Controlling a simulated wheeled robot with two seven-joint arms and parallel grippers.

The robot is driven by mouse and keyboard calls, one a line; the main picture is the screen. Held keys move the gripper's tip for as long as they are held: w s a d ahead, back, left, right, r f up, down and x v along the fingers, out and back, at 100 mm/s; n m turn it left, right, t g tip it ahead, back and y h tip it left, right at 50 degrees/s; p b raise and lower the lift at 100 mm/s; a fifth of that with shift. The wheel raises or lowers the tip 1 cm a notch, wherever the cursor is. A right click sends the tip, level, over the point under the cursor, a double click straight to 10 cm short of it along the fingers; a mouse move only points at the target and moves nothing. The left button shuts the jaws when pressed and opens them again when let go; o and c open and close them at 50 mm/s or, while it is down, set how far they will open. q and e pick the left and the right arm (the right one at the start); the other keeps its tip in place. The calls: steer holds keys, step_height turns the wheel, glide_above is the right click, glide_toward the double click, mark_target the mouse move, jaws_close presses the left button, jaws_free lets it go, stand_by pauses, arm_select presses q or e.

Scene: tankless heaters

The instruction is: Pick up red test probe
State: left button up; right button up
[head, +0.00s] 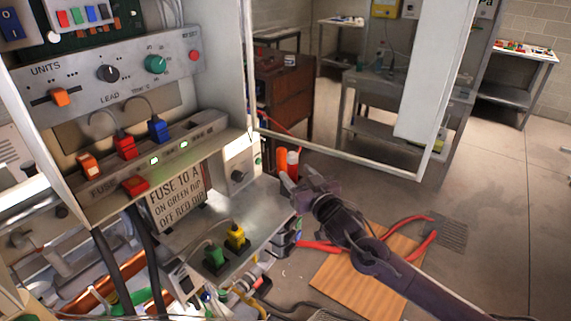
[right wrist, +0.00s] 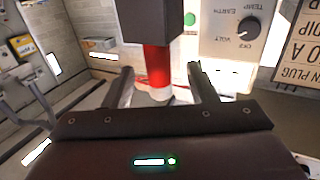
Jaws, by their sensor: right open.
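The red test probe (head: 293,161) stands at the right side of the metal shelf in the head view, beside an orange-red cylinder (head: 282,161). In the right wrist view a red cylinder with a white end, apparently the probe (right wrist: 157,65), lies between the fingers, below a dark block (right wrist: 150,22). My right gripper (head: 291,187) is just below the probe in the head view. The right wrist view shows its fingers (right wrist: 160,84) apart on either side of the probe, with gaps visible. My left gripper is not in view.
The open cabinet (head: 160,65) fills the left. A dial unit (head: 240,172) sits close left of the probe. Green (head: 214,258) and yellow (head: 236,237) plugs stand on the metal shelf (head: 266,205). A red-handled tool (head: 408,224) lies on a wooden board (head: 362,283). Open floor lies right.

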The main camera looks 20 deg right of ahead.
mark_target(295, 170)
steer(key=shift+w+r+p, duration=0.35)
steer(key=shift+w+p, duration=0.05)
steer(key=shift+w, duration=0.05)
steer(key=w, duration=0.1)
steer(key=p, duration=0.1)
steer(key=w, duration=0.1)
steer(key=shift+w+a+f, duration=0.15)
steer(key=shift+w+a, duration=0.1)
steer(key=shift+w, duration=0.05)
steer(key=shift+w+a+f+p, duration=0.1)
steer(key=shift+w+f+p, duration=0.1)
steer(key=shift+w, duration=0.35)
steer(key=shift+w+a+f+p, duration=0.1)
steer(key=shift+w+p, duration=0.05)
steer(key=shift+w, duration=0.4)
steer(key=shift+c, duration=1.3)
steer(key=c, duration=0.8)
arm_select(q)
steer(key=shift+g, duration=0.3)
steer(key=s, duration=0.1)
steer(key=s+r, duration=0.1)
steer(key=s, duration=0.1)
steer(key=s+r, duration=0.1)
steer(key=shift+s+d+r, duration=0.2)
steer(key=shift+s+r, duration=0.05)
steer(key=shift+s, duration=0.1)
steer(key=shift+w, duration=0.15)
arm_select(e)
steer(key=shift+r, duration=0.15)
